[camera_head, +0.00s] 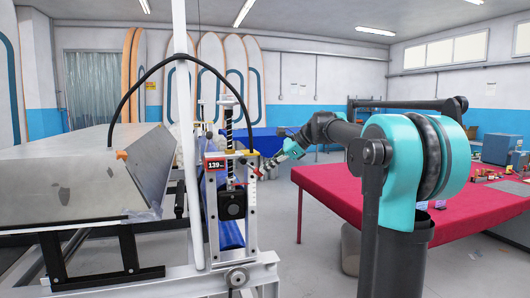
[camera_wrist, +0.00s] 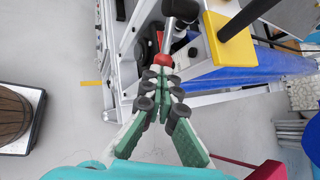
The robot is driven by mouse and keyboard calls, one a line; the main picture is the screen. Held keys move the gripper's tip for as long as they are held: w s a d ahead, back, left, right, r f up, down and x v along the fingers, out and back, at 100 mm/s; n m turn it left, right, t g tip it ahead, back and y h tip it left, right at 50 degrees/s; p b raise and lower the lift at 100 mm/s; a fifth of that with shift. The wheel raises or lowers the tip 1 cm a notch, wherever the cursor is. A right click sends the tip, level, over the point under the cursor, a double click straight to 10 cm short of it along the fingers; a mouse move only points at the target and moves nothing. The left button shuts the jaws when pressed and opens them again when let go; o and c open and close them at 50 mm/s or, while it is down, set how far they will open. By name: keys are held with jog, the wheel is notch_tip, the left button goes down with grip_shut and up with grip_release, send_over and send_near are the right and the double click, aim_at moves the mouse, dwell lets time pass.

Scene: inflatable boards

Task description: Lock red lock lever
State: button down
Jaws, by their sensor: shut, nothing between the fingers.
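The red lock lever shows in the wrist view as a red tip (camera_wrist: 164,60) on the metal frame, below a grey and black rod. My gripper (camera_wrist: 161,74) has its green fingers drawn together, with the fingertips right at the red tip. I cannot tell whether they touch it. In the head view my gripper (camera_head: 266,170) reaches in from the right to the white upright frame (camera_head: 250,215). A small red part (camera_head: 258,173) shows beside the fingertips there, mostly hidden.
The frame carries a display reading 139 (camera_head: 215,164) and a yellow block (camera_wrist: 232,40) close to my gripper. A grey metal machine body (camera_head: 80,180) stands at the left. A red-covered table (camera_head: 330,190) stands at the right. Grey floor lies open between frame and table.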

jog(key=f+y, duration=0.2)
jog(key=shift+s+a+m+y, duration=0.1)
jog(key=shift+a+m+y, duration=0.2)
jog(key=shift+a+m, duration=0.1)
jog(key=shift+s+a+f+m+y, duration=0.3)
jog(key=shift+a+f+m+y, duration=0.2)
jog(key=shift+a+f+y, duration=0.6)
jog(key=shift+s+a+f+m+y, duration=0.25)
jog(key=shift+a+f+m+y, duration=0.4)
jog(key=shift+y, duration=0.75)
jog(key=shift+a, duration=0.1)
